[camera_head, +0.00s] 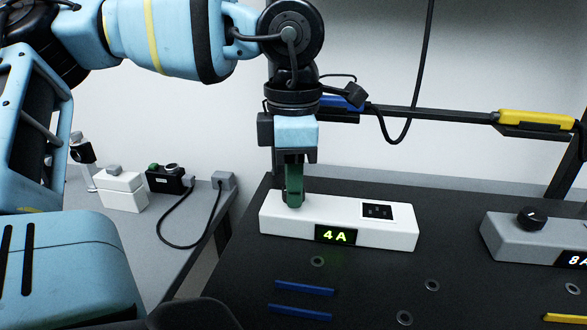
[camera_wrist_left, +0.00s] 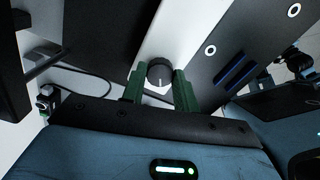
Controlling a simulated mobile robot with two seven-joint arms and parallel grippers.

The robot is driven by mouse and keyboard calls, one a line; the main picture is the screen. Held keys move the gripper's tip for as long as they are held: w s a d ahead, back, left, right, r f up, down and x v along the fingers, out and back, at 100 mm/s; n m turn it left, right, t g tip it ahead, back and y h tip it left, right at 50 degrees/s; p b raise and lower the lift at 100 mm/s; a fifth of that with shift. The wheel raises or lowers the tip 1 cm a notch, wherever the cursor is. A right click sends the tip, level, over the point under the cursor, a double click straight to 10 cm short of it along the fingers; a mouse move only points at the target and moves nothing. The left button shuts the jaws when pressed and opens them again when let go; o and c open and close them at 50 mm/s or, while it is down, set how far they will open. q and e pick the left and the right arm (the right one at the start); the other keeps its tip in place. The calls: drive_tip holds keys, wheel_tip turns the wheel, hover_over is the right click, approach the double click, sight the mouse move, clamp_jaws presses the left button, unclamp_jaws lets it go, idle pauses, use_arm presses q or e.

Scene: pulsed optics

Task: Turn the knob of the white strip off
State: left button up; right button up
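The white strip (camera_head: 345,215) lies on the dark table, with a lit green "4A" display (camera_head: 335,235) on its front and a black socket (camera_head: 377,211) on top. My left gripper (camera_head: 293,200) comes down from above onto the strip's left end, its green fingers hiding the knob in the head view. In the left wrist view the round dark knob (camera_wrist_left: 160,72) sits between the two fingertips (camera_wrist_left: 160,80), which appear to meet its sides. A white mark on the knob points down toward the gripper body. My right gripper is not in view.
A grey strip (camera_head: 500,240) with a black knob and an "8A" display stands at right. Blue bars (camera_head: 304,288) and metal rings lie in front. A black rail (camera_head: 430,113) runs behind. A side bench at left holds a white box (camera_head: 122,190) and cabled devices.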

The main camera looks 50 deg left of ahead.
use_arm(q)
drive_tip(key=c, duration=0.3)
drive_tip(key=shift+c, duration=0.2)
drive_tip(key=n+b, duration=0.1)
drive_tip(key=n, duration=0.2)
drive_tip(key=shift+n+b, duration=0.3)
drive_tip(key=shift+b, duration=0.05)
drive_tip(key=n+b, duration=0.1)
drive_tip(key=n, duration=0.3)
drive_tip(key=shift+n+b, duration=0.3)
drive_tip(key=shift+b, duration=0.1)
drive_tip(key=shift+n+b, duration=0.6)
drive_tip(key=shift+n, duration=1.2)
drive_tip(key=o, duration=1)
